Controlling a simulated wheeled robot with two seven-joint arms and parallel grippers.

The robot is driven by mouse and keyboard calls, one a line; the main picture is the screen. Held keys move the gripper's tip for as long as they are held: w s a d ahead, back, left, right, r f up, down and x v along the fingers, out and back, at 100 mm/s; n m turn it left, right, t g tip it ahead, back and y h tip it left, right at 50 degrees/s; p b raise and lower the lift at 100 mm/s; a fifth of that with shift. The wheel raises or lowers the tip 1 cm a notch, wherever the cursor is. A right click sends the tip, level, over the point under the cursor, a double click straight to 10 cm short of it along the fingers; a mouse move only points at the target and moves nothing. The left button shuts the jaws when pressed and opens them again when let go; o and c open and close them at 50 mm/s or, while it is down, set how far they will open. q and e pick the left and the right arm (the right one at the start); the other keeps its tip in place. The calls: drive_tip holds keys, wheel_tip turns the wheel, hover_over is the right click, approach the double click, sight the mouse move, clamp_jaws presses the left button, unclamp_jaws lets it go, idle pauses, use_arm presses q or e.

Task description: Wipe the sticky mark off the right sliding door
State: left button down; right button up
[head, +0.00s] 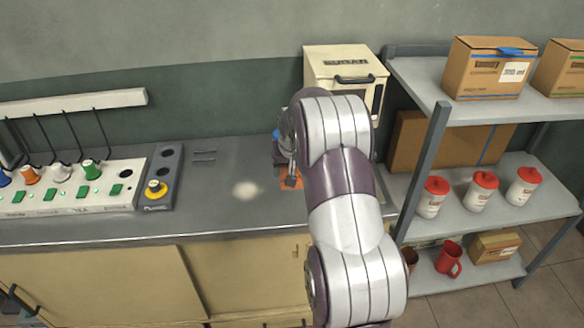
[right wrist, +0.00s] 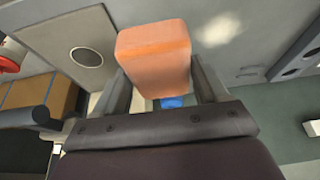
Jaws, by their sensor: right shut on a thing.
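My right gripper (head: 288,178) is over the right part of the grey counter, partly hidden by my own arm. In the right wrist view, my right gripper (right wrist: 160,85) is shut on an orange sponge-like block (right wrist: 155,50); a bit of its orange (head: 293,184) shows in the head view. The right sliding door (head: 245,275) is cream-coloured, below the counter, and partly covered by my right arm. My left gripper is not in view.
A pale patch (head: 246,190) lies on the counter (head: 215,215). A control panel (head: 70,188) with coloured knobs stands at left. A cream sugar box (head: 345,65) is behind my arm. A shelf rack (head: 500,207) with boxes and red-lidded tins stands at right.

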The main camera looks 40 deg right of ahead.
drive_tip(key=shift+s+a+f, duration=0.35)
drive_tip(key=shift+s+a, duration=0.15)
drive_tip(key=shift+a, duration=0.2)
drive_tip(key=s+a+f+n, duration=0.1)
drive_tip(key=a+f+n, duration=0.1)
drive_tip(key=a+f, duration=0.2)
drive_tip(key=s+a+f+n+y, duration=0.1)
drive_tip(key=a+f, duration=0.4)
drive_tip(key=a, duration=0.6)
drive_tip(key=s+a+f+n+y, duration=0.1)
drive_tip(key=a+f+n, duration=0.2)
drive_tip(key=a+f, duration=0.2)
drive_tip(key=a, duration=0.3)
drive_tip(key=shift+s+a+f, duration=0.2)
drive_tip(key=shift+s+f, duration=0.05)
drive_tip(key=shift+s, duration=0.05)
